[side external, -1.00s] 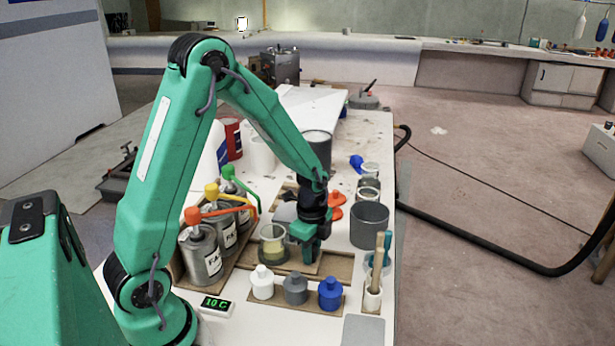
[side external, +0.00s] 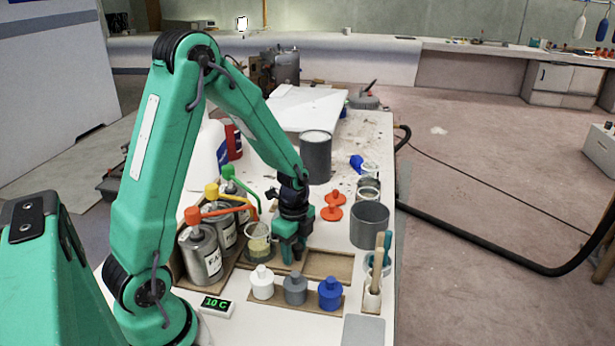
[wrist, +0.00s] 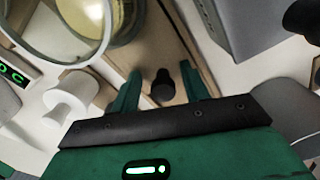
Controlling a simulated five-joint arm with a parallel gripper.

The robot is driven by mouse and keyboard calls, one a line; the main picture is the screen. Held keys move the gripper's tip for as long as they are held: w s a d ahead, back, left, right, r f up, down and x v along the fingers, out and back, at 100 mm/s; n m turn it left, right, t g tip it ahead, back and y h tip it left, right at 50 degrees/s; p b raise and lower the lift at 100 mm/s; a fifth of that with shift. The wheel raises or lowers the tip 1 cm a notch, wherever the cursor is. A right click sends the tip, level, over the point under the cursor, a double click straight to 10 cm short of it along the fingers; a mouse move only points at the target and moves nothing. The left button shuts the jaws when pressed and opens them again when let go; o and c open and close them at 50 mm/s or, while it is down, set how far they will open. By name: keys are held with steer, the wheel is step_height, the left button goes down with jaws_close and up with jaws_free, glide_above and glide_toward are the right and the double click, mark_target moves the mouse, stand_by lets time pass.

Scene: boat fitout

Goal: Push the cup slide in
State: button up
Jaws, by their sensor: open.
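The clear cup (side external: 258,246) with pale yellow contents stands on the slide, close by the spouts of the cans. In the wrist view the cup (wrist: 75,25) is at the upper left, cut off by the frame. A black knob (wrist: 162,88) sits on the brown slide board (wrist: 168,55). My gripper (side external: 291,258) is low over the slide, just right of the cup. In the wrist view my gripper (wrist: 160,88) is open, with one finger on each side of the knob. I cannot tell whether a finger touches it. The slide is partly hidden by my gripper.
The brown track (side external: 328,264) is bare right of my gripper. White, grey and blue bottles (side external: 295,290) stand in front of it. Labelled cans (side external: 202,255) with coloured levers are at the left. A grey pot (side external: 369,226) and red lids (side external: 333,205) are to the right.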

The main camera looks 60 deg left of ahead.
steer(key=shift+r, duration=0.15)
steer(key=shift+r, duration=3.8)
steer(key=shift+d+r, duration=0.2)
steer(key=shift+r, duration=0.15)
steer(key=s+d+r+n+t, duration=0.5)
steer(key=s+d+r+n, duration=0.4)
steer(key=s+r+n, duration=0.2)
step_height(320, 180, up, 3)
steer(key=shift+s+r+n+t, duration=0.15)
steer(key=shift+s+n+t, duration=0.15)
steer(key=shift+n, duration=0.9)
